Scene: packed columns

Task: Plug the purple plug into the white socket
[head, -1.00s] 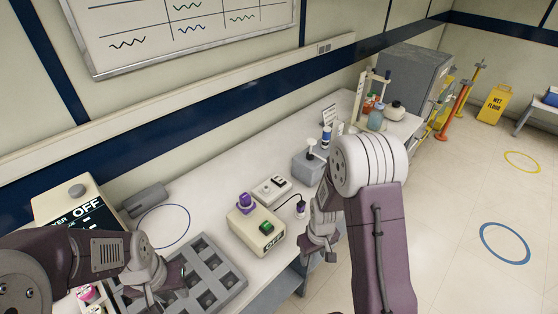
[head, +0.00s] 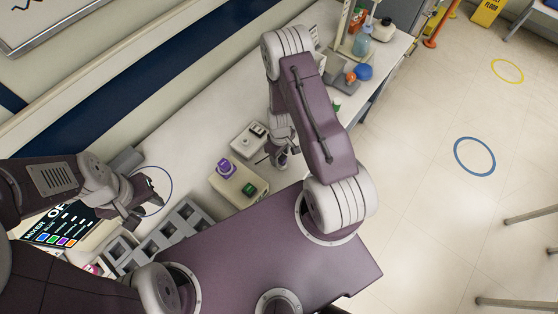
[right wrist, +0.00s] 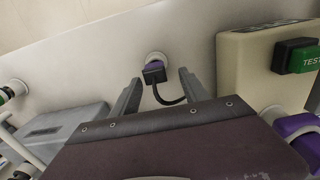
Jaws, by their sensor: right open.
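The purple plug (right wrist: 153,72), dark with a black cord, stands in a round white holder on the table in the right wrist view. My right gripper (right wrist: 159,85) is open, its two fingers apart on either side of the plug, holding nothing. In the head view my right gripper (head: 276,154) is low over the table beside the plug, which it mostly hides. The white socket (head: 248,138) is a small pale block just left of that gripper, with a dark switch. My left gripper (head: 143,198) looks open and empty near the grey tray.
A cream box (head: 238,186) with a purple knob (head: 226,166) and green button stands in front of the socket. A compartmented grey tray (head: 160,238) and a mixer (head: 65,228) are at left. Bottles (head: 362,40) and a blue ball (head: 363,72) stand at the far end.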

